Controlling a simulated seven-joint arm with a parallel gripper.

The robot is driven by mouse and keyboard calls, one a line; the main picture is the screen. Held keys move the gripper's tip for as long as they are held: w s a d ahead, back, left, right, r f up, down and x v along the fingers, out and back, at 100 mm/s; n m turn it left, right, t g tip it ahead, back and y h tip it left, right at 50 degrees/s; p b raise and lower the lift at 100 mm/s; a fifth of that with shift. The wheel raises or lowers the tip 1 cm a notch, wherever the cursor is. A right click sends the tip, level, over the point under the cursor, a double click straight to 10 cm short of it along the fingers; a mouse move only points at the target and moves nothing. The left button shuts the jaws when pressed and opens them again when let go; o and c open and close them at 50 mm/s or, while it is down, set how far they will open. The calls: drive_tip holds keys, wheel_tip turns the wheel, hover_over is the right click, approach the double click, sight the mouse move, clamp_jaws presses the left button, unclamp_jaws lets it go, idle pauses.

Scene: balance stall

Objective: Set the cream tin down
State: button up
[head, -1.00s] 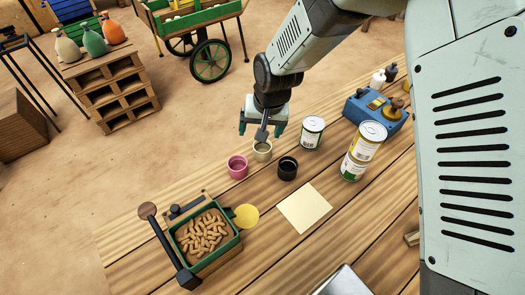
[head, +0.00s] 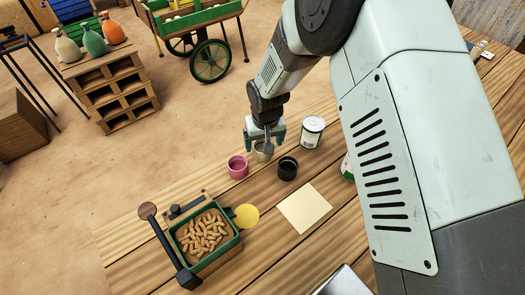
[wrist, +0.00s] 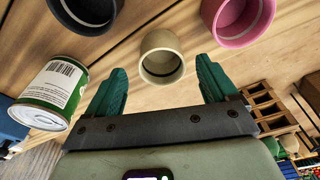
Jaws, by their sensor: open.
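The cream tin (head: 262,153) stands on the wooden table between the pink tin (head: 237,167) and the black tin (head: 287,168), partly hidden by my gripper in the head view. The wrist view shows the cream tin (wrist: 161,57) as a small open cup with an empty-looking inside. My gripper (wrist: 160,85) is open, its green fingers on either side of the cream tin with a gap to each. In the head view my gripper (head: 264,140) is low over the table.
A green-and-white can (head: 312,132) stands right of the gripper. A cream sheet (head: 304,208) lies on the table in front. A green box of peanut-like pieces (head: 187,237) with a yellow disc (head: 246,216) is at left. My arm covers the right side.

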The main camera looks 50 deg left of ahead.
sight(258, 146)
drive_tip(key=f, duration=0.4)
drive_tip(key=shift+a+f, duration=0.1)
drive_tip(key=shift+a, duration=0.25)
drive_tip(key=shift+c, duration=0.4)
drive_tip(key=c, duration=1.1)
